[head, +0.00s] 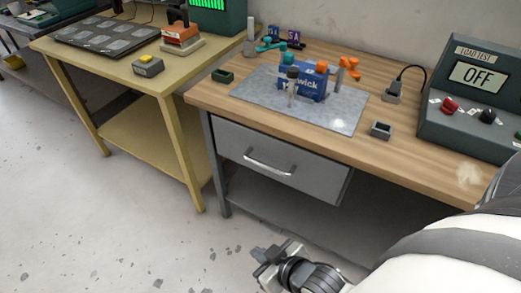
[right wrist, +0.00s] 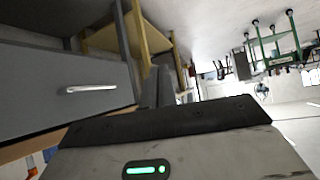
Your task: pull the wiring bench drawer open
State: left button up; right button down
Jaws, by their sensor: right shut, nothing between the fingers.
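The wiring bench drawer (head: 235,146) has a grey front under the wooden bench top and looks shut. Its silver bar handle (head: 270,163) runs across the middle of the front. In the right wrist view the drawer front (right wrist: 50,65) and handle (right wrist: 92,88) lie at the left, seen rotated. My right gripper (head: 268,258) is below and in front of the drawer, well apart from the handle. Its fingers are shut and empty; they also show in the right wrist view (right wrist: 156,88). My left gripper is not in view.
The wooden bench top (head: 410,165) carries a grey mat (head: 340,113) with a blue block (head: 300,84) and small parts, and a load test unit (head: 470,105) reading OFF. A yellow table (head: 130,75) stands left. The floor (head: 110,240) in front is clear.

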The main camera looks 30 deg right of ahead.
aim_at(319, 176)
jog(key=z, duration=1.7)
jog(key=k, duration=0.55)
jog(key=u, duration=1.2)
jog(key=i, duration=0.8)
jog(key=u, duration=0.1)
